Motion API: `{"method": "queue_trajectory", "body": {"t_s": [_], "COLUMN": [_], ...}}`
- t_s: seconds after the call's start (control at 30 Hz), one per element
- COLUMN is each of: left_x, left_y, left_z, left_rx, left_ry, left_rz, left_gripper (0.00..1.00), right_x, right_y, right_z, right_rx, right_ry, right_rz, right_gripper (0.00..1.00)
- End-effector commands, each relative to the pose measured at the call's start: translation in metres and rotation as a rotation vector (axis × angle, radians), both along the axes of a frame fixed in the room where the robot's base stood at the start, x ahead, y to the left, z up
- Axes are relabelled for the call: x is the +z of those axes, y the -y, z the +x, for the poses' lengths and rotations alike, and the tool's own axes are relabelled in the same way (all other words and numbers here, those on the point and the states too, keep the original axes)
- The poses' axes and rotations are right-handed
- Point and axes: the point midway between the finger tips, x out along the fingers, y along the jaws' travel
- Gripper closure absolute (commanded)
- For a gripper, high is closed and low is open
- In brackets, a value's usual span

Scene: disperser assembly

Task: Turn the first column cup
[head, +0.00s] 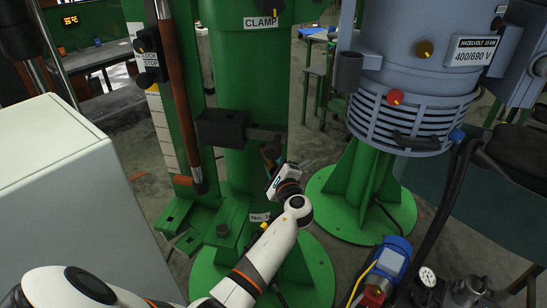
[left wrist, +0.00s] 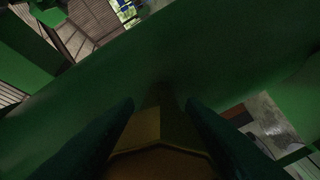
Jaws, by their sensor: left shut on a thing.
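My left gripper (head: 270,153) reaches up against the front of the green column (head: 246,80), just below a dark bracket. In the left wrist view, its two dark fingers (left wrist: 160,118) stand on either side of a brass-brown faceted piece (left wrist: 160,137), which looks like the column cup. The gripper is shut on it. The green column (left wrist: 120,75) fills the view behind it. In the head view the cup is hidden by the gripper, and its turn angle cannot be told. My right gripper is not in view.
A dark box bracket (head: 220,128) with a bar juts from the column just above the gripper. A brown rod (head: 178,95) hangs to the left. A grey-blue motor (head: 415,95) stands right, and a blue pump (head: 390,262) lies lower right. A white cabinet (head: 70,190) is at left.

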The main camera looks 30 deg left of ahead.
Motion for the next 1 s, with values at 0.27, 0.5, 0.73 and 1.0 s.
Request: {"method": "queue_trajectory", "body": {"t_s": [0.27,0.5,0.73,1.0], "left_x": [0.004,0.003,0.002,0.0], "left_y": [-0.001,-0.001,-0.002,-0.002], "left_z": [0.0,-0.001,-0.001,-0.002], "left_rx": [0.0,0.0,-0.001,0.001], "left_ry": [-0.211,-0.388,-0.531,-0.642], "left_rz": [0.163,0.299,0.41,0.493], "left_gripper": [0.86,0.86,0.86,0.86], "right_x": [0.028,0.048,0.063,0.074], "right_y": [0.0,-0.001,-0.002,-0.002], "right_z": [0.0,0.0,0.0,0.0], "right_rx": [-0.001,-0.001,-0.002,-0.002], "right_ry": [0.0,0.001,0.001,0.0], "right_rz": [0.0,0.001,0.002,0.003], "right_gripper": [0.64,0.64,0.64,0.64]}}
